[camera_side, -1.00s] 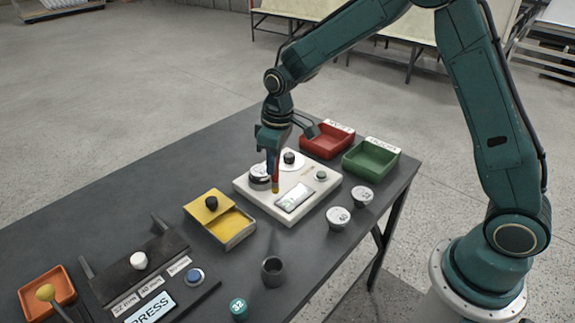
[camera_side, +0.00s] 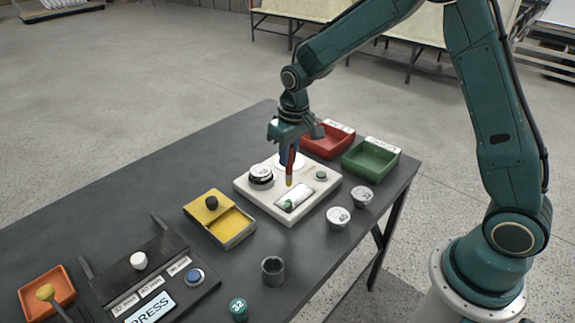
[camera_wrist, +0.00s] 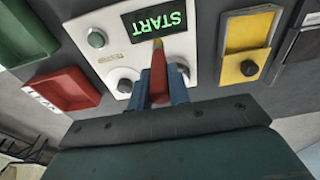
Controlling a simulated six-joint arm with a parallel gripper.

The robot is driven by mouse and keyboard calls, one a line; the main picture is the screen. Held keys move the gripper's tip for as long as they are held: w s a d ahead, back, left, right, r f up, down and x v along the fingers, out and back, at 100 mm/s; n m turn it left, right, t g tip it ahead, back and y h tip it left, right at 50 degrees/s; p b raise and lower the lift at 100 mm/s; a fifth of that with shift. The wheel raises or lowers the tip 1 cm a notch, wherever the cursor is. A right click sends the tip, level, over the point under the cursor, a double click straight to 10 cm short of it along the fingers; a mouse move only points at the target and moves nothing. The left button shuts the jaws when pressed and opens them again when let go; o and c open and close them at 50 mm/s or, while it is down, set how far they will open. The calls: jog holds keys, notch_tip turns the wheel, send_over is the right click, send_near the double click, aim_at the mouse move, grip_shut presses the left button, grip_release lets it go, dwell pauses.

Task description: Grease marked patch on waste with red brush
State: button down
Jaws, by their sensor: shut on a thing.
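My gripper (camera_side: 290,150) is shut on the red brush (camera_side: 291,168), which hangs down with its yellowish tip above the white station. In the wrist view the brush (camera_wrist: 158,72) points toward the START display (camera_wrist: 160,22). A dark round piece with a white, marked top (camera_side: 261,173) sits on the left part of the station (camera_side: 270,207); it may be the waste, but I cannot tell. No marked patch can be made out. A pale disc (camera_side: 287,160) lies partly hidden behind my gripper and brush.
A yellow box (camera_side: 232,227) with a black knob stands left of the station. Red (camera_side: 325,142) and green (camera_side: 372,160) trays stand behind. Two white-topped caps (camera_side: 338,217) (camera_side: 362,196), a grey cup (camera_side: 273,270) and a press unit (camera_side: 165,280) are nearby.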

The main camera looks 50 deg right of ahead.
jog(key=w+a+r, duration=0.3)
jog(key=w+r, duration=0.6)
jog(key=shift+w+a+r, duration=0.15)
jog(key=shift+w+a, duration=0.15)
jog(key=shift+w, duration=0.1)
jog(key=shift+d+f, duration=2)
jog(key=shift+f, duration=2.05)
jog(key=a+r, duration=0.4)
jog(key=r, duration=0.4)
jog(key=shift+f, duration=0.1)
